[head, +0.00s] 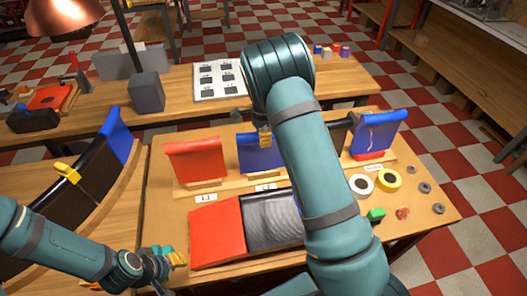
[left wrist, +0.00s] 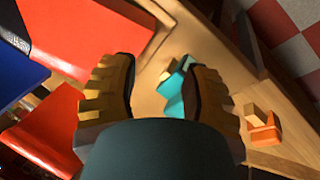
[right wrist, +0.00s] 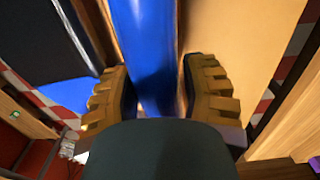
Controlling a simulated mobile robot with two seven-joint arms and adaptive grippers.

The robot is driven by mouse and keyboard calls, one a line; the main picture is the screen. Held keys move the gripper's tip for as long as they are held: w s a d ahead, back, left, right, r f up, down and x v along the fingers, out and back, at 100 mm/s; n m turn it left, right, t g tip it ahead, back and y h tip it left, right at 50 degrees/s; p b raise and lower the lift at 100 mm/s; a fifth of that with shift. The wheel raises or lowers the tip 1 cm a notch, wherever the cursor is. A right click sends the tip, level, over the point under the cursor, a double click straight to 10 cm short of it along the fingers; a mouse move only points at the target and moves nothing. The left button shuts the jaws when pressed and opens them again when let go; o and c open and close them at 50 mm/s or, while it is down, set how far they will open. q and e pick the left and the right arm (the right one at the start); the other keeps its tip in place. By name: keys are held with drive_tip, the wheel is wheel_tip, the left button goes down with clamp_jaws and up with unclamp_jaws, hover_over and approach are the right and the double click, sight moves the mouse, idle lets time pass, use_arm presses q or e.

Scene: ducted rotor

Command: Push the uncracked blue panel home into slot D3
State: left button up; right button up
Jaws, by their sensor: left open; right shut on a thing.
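A blue panel (head: 258,158) stands at the middle of the wooden table, partly hidden by my right arm; no crack shows on its visible part. My right gripper (head: 264,137) is at its top edge and shut on it; the right wrist view shows the blue panel (right wrist: 148,45) between the fingers. Another blue panel (head: 377,133), with a pale crack line, stands at the right. My left gripper (head: 172,262) is open near the table's front left, with a teal object (left wrist: 174,88) between or beyond its fingers. I cannot tell which place is slot D3.
A red panel (head: 197,162) stands left of the held one. A red panel (head: 217,230) and a black panel (head: 272,220) lie in front. A curved dark assembly (head: 75,185) with a blue end and yellow clamp is at left. Tape rolls (head: 389,180) lie at right.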

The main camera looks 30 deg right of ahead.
drive_tip(key=shift+r+p, duration=0.65)
drive_tip(key=shift+r, duration=0.1)
idle(0.4)
drive_tip(key=shift+r+p, duration=1.8)
drive_tip(key=shift+r, duration=0.5)
